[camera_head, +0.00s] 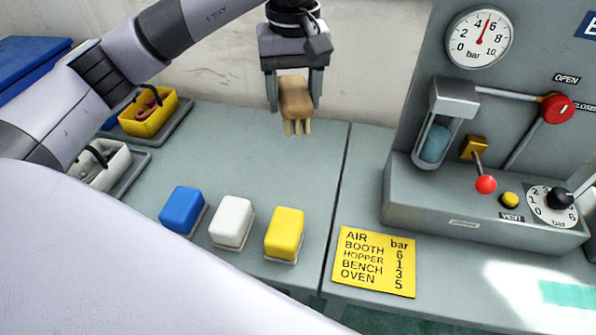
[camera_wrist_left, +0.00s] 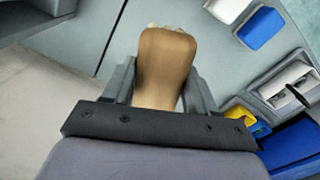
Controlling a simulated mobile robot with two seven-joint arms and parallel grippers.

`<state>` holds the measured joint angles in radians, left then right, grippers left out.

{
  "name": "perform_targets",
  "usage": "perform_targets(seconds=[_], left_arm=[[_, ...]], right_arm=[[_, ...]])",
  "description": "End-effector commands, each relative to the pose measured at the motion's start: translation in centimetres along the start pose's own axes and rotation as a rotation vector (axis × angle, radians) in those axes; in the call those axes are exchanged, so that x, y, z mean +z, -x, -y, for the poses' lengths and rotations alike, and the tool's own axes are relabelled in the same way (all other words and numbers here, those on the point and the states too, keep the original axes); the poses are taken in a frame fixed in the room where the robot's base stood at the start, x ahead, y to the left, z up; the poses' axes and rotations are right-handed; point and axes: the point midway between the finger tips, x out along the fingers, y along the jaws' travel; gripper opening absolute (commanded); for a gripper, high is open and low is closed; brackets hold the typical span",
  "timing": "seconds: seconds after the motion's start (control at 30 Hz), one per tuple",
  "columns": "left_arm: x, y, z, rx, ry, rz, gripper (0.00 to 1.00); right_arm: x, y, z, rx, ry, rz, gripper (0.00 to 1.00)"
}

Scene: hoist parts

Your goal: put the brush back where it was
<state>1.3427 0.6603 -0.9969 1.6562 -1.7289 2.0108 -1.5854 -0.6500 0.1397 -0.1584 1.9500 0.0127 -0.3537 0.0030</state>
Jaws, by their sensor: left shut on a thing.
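The brush (camera_head: 296,97) has a tan wooden body with pale bristles that point down in the head view. My left gripper (camera_head: 294,108) is shut on the brush and holds it above the back of the grey bench. In the left wrist view the brush (camera_wrist_left: 166,62) sits between the two fingers of my left gripper (camera_wrist_left: 160,85). Its bristles are mostly hidden there behind the body. My right gripper is not in view.
Blue (camera_head: 182,210), white (camera_head: 231,222) and yellow (camera_head: 284,234) blocks stand in a row on the bench. A yellow bin (camera_head: 150,120) and a white bin (camera_head: 108,172) are at left. A gauge panel (camera_head: 425,210) stands at right, behind a yellow card (camera_head: 374,262). The bench middle is clear.

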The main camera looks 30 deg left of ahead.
Motion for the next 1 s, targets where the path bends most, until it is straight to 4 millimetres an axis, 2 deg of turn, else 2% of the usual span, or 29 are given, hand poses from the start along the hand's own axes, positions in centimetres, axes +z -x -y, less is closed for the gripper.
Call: perform_targets(seconds=[0.03,0.3,0.5,0.6,0.87,1.0], left_arm=[[0.1,-1.4,0.0,-0.002,-0.002,0.006,0.29],[0.2,-6.7,0.0,-0.001,-0.002,0.006,0.29],[0.1,-11.2,0.1,-0.003,-0.001,0.004,0.29],[0.1,-12.7,0.1,-0.002,-0.001,0.002,0.29],[0.1,-14.7,0.0,-0.002,-0.002,0.002,0.29],[0.1,-16.9,0.0,-0.002,-0.001,0.004,0.29]], right_arm=[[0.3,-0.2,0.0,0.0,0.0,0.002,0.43],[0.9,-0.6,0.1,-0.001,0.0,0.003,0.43],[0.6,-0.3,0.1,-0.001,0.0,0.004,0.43],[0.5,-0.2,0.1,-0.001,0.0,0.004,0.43],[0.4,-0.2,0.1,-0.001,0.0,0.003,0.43],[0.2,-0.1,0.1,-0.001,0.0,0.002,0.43]])
